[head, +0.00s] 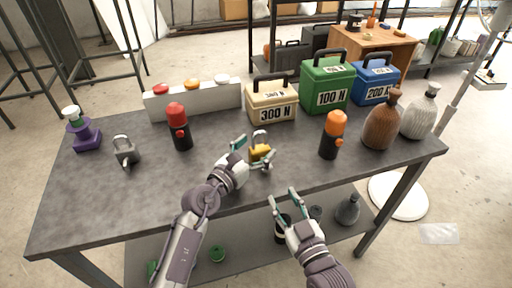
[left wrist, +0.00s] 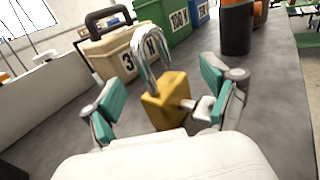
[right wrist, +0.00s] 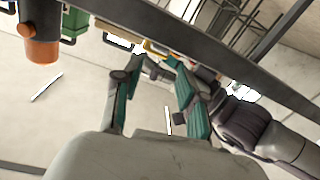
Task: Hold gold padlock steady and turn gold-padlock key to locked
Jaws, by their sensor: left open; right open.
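The gold padlock (head: 261,153) stands on the dark table in front of the cream 300 N case. In the left wrist view its gold body (left wrist: 166,103) and silver shackle (left wrist: 150,55) show between my open left fingers. A silver key (left wrist: 201,107) sticks out of the padlock's side, near the right-hand finger. My left gripper (head: 253,155) is open around the padlock, and I cannot tell whether a finger touches it. My right gripper (head: 284,198) is open and empty off the table's front edge. It also shows empty in the right wrist view (right wrist: 155,85).
A grey padlock (head: 126,152), a red-topped bottle (head: 180,130) and an orange-topped bottle (head: 333,135) stand on the table. The 300 N case (head: 271,103), green case (head: 327,88) and blue case (head: 374,82) stand behind. The table's front edge lies between my right gripper and the padlock.

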